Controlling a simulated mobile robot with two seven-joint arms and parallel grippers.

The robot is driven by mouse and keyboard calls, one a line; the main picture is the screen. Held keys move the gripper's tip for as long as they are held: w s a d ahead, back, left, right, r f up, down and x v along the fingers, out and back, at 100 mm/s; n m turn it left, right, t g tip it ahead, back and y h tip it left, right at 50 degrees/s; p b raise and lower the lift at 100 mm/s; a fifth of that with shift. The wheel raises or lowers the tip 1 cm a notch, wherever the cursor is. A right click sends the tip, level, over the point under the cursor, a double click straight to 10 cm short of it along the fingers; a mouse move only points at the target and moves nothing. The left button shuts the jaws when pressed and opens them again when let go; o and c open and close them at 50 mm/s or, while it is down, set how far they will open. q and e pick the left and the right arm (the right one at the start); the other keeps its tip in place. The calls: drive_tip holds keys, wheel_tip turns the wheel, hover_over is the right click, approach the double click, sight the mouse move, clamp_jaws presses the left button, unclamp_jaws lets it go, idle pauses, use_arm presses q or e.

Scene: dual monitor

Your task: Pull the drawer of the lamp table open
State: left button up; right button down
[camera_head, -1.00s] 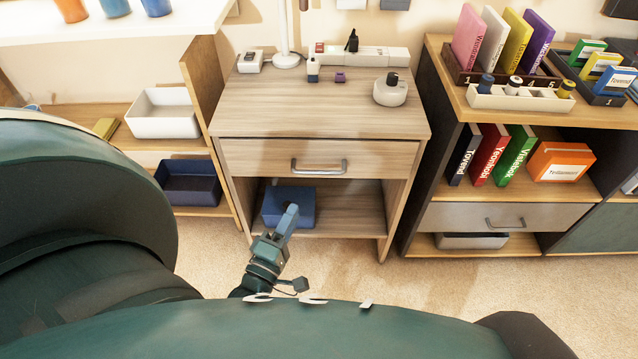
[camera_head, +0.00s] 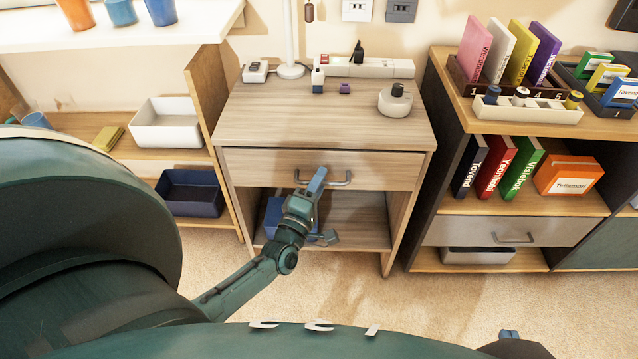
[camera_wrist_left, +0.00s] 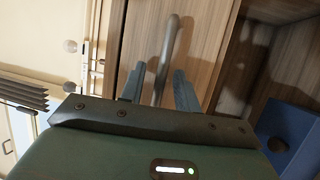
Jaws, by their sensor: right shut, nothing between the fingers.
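The lamp table (camera_head: 270,120) is light wood and stands in the middle of the head view. Its drawer (camera_head: 250,166) is shut, with its front flush under the top. The silver bar handle (camera_head: 342,184) is partly hidden by my left gripper (camera_head: 314,181), which is at the handle. In the left wrist view, the open fingers of my left gripper (camera_wrist_left: 160,88) stand on either side of the handle (camera_wrist_left: 170,45), with gaps visible. Only the tips of my right gripper (camera_head: 508,334) show at the bottom right, shut and empty, well away from the table.
On the tabletop stand a lamp pole (camera_head: 288,40), a power strip (camera_head: 368,67) and a round white device (camera_head: 395,101). A blue bin (camera_head: 272,215) sits on the shelf below the drawer. Shelving flanks the table on both sides. Carpet in front is clear.

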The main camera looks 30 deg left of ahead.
use_arm(q)
clamp_jaws()
idle(0.3)
idle(0.4)
